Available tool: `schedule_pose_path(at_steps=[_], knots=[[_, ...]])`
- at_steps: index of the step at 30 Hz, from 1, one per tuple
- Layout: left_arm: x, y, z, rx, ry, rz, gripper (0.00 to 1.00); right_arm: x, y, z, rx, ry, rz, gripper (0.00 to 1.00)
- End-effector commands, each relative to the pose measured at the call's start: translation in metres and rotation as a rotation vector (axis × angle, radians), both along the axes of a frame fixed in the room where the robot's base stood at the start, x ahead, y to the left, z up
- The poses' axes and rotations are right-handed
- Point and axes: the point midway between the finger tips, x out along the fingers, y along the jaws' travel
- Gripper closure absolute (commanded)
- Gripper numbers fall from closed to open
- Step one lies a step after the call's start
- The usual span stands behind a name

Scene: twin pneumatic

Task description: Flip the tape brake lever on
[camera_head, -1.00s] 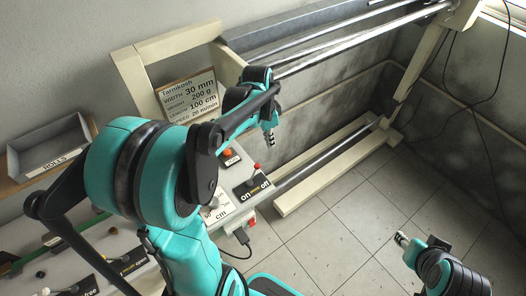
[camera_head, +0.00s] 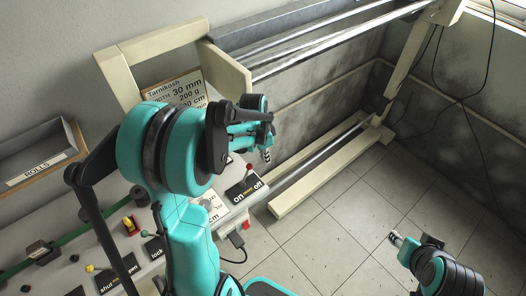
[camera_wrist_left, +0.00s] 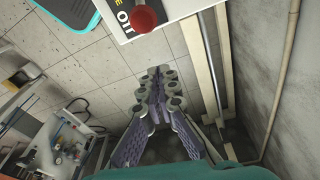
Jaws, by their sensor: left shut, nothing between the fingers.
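A lever with a red ball knob (camera_head: 249,167) stands on a black plate marked "on" and "off" (camera_head: 243,188) at the right end of the console. Whether this is the tape brake lever I cannot read. My left gripper (camera_head: 266,155) is shut and empty, just right of the knob in the head view. In the left wrist view the red knob (camera_wrist_left: 145,18) is at the top, apart from the shut fingertips (camera_wrist_left: 160,77). Which way the lever leans is unclear. My right gripper (camera_head: 396,239) hangs over the floor at the lower right, its jaw state unclear.
A sign with roll data (camera_head: 186,90) stands behind my left arm. Other levers and a yellow-and-red part (camera_head: 130,226) sit along the console at left. A cream frame with metal rails (camera_head: 320,45) runs behind. The tiled floor (camera_head: 320,220) is open.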

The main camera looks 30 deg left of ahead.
Motion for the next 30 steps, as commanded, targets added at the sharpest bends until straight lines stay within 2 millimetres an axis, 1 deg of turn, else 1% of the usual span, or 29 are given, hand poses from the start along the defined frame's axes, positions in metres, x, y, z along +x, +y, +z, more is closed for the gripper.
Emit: schedule_pose_path(at_steps=[1,3,6,9,22,30], knots=[[-0.009,0.007,0.003,0.000,0.000,0.005,1.00,0.000,0.000,-0.002,0.000,0.000,0.000,0.60],[-0.018,0.012,0.006,0.000,0.000,0.004,1.00,0.000,0.000,-0.002,0.000,0.000,0.000,0.60],[-0.027,0.018,0.008,0.000,0.000,0.003,1.00,0.000,0.000,-0.003,0.000,0.000,0.000,0.60],[-0.031,0.021,0.010,0.000,0.000,0.002,1.00,0.000,0.000,-0.003,0.000,0.000,0.000,0.60],[-0.033,0.022,0.011,-0.001,-0.002,0.001,1.00,0.000,0.000,-0.003,0.000,0.000,0.000,0.60],[-0.038,0.024,0.013,-0.019,-0.045,0.002,1.00,0.000,0.000,-0.002,0.000,0.000,0.000,0.60]])
